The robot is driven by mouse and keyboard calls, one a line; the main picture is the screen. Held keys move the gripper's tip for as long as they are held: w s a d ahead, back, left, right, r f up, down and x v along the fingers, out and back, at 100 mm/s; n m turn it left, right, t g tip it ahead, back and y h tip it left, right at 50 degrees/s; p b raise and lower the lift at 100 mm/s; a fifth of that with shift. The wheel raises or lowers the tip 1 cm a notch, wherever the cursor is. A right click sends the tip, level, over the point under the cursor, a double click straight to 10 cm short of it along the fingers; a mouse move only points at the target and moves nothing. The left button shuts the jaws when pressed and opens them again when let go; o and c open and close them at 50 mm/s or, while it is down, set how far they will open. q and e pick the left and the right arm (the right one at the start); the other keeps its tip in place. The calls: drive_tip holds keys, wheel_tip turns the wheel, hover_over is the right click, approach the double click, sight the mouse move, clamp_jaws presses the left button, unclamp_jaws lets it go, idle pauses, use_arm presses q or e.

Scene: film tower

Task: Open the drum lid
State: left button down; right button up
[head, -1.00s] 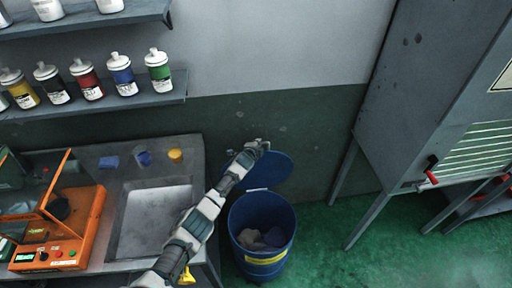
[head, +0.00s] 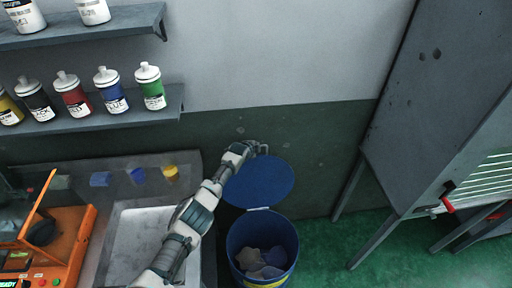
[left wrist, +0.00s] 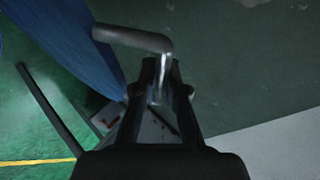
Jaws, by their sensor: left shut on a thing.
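The blue drum (head: 262,243) stands on the green floor right of the sink counter in the head view, with crumpled pale and blue pieces inside. Its blue lid (head: 262,184) is tilted up and back from the rear rim, so the drum's mouth is uncovered. My left gripper (head: 258,149) is at the lid's upper edge. In the left wrist view, the left gripper (left wrist: 162,88) is shut on a bent metal handle (left wrist: 135,38) next to the blue lid (left wrist: 66,42). My right gripper is not in view.
A counter with a sink (head: 142,245) and an orange machine (head: 52,245) is on the left. Shelves of bottles (head: 112,90) hang above. A grey cabinet (head: 425,110) on legs stands at right. Green floor is free between drum and cabinet.

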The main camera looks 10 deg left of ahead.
use_arm(q)
drive_tip(key=shift+s+a+f, duration=0.1)
drive_tip(key=shift+s+f, duration=0.05)
drive_tip(key=shift+f, duration=0.2)
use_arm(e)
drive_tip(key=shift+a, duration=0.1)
use_arm(q)
drive_tip(key=c, duration=1.5)
unclamp_jaws()
drive_tip(key=shift+r, duration=0.1)
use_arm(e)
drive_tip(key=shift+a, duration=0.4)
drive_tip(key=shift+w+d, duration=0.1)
use_arm(q)
drive_tip(key=shift+r, duration=0.1)
drive_tip(key=v, duration=1.1)
drive_tip(key=shift+s+r, duration=0.1)
drive_tip(key=shift+r, duration=0.15)
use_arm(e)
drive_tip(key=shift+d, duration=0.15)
use_arm(q)
drive_tip(key=shift+s+f, duration=0.1)
